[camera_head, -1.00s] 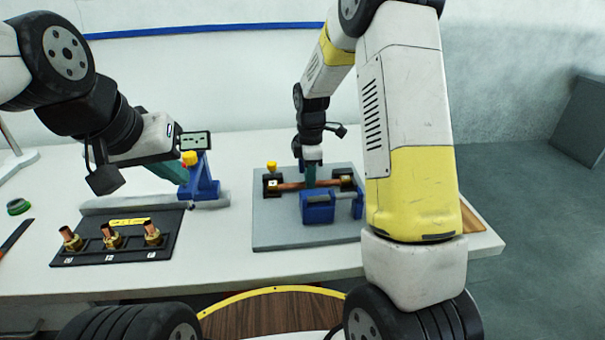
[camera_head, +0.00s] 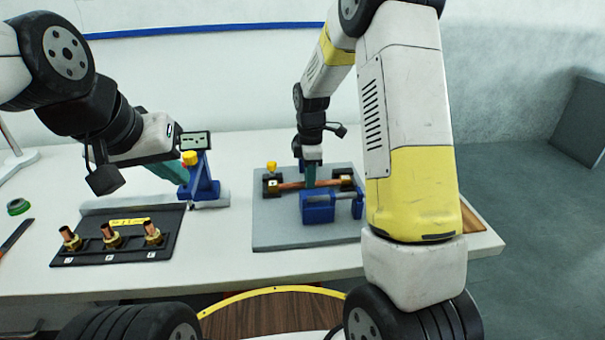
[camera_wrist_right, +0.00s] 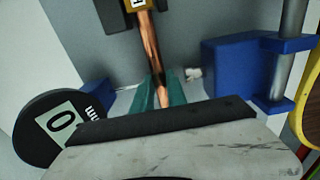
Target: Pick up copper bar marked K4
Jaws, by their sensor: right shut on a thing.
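A copper bar (camera_head: 292,185) lies across two black supports on a grey plate (camera_head: 285,238), in the head view. Its K4 mark cannot be read. My right gripper (camera_head: 309,182) points down over the bar and is shut on it near its middle. In the right wrist view, the bar (camera_wrist_right: 152,50) runs down between the green fingers (camera_wrist_right: 160,92), with a dark block at its upper end. My left gripper (camera_head: 172,171) is at the left, by a blue stand (camera_head: 203,182); its fingers are mostly hidden, so its opening cannot be told.
A blue clamp (camera_head: 318,207) with a rod stands just in front of the bar; it also shows in the right wrist view (camera_wrist_right: 240,68). A black tray (camera_head: 90,254) with copper-and-brass fittings lies at the left. A green ring (camera_head: 18,206) lies at the far left.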

